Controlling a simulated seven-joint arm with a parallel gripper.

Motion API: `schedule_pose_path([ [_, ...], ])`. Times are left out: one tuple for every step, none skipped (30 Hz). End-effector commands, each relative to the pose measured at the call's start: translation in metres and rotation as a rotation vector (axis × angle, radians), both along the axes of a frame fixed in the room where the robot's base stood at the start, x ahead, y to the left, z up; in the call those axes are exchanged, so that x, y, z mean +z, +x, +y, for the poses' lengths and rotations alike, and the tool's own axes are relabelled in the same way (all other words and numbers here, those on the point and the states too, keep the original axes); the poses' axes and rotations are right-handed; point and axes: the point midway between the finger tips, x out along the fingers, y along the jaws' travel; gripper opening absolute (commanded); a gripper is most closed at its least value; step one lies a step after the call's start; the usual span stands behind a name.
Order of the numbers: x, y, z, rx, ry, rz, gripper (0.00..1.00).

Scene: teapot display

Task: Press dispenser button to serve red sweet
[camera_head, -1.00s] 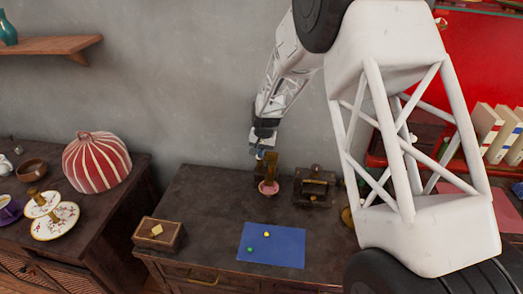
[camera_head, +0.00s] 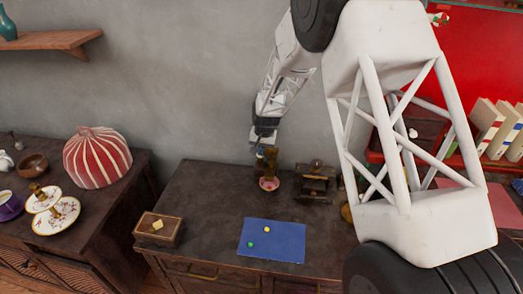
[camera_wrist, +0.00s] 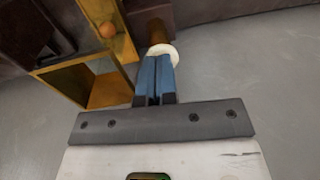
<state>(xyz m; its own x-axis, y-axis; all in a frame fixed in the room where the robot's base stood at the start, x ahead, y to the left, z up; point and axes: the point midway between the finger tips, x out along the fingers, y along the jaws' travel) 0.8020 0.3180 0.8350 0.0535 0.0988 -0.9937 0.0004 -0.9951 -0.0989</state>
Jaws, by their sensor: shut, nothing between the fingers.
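The dispenser (camera_head: 270,162) is a small brass-brown stand at the back of the dark cabinet top, with a pink bowl (camera_head: 269,184) at its foot. In the wrist view its brass frame (camera_wrist: 110,88) shows at upper left, with an orange-red ball (camera_wrist: 107,30) in it. A white round piece with a brown stem (camera_wrist: 158,32) is at the top middle; I cannot tell for sure that it is the button. My gripper (camera_head: 260,153) is by the dispenser's upper left. Its blue fingers (camera_wrist: 162,58) are shut and empty, their tips overlapping the white piece in view; contact is unclear.
A blue mat (camera_head: 285,250) with a yellow and a green ball lies in front. A wooden box (camera_head: 158,229) is at the front left, and a dark device (camera_head: 315,182) stands right of the dispenser. The grey wall is close behind. The cabinet's left middle is clear.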

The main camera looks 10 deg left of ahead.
Motion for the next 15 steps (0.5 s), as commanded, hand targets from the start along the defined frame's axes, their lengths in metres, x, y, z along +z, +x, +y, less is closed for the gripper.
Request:
schedule_pose_path([
  [-0.008,-0.003,-0.001,0.000,-0.004,0.010,0.00],
  [-0.008,-0.004,-0.001,0.000,-0.004,0.010,0.00],
  [-0.009,-0.004,-0.001,0.000,-0.004,0.010,0.00],
  [-0.009,-0.004,-0.001,0.000,-0.004,0.011,0.00],
  [-0.009,-0.004,-0.001,0.000,-0.004,0.011,0.00],
  [-0.009,-0.004,-0.001,0.000,-0.004,0.011,0.00],
  [-0.009,-0.004,-0.001,0.000,-0.004,0.011,0.00],
  [-0.009,-0.004,-0.001,0.000,-0.005,0.012,0.00],
  [-0.008,-0.004,-0.001,0.000,-0.005,0.012,0.00],
  [-0.007,-0.004,-0.002,0.000,-0.005,0.012,0.00],
  [-0.006,-0.004,-0.002,0.000,-0.005,0.012,0.00],
  [-0.004,-0.005,-0.002,0.000,-0.005,0.012,0.00],
  [-0.002,-0.005,-0.002,0.000,-0.005,0.012,0.00],
  [0.000,-0.005,-0.002,0.000,-0.004,0.012,0.00],
  [0.004,-0.005,-0.002,0.000,-0.004,0.011,0.00],
])
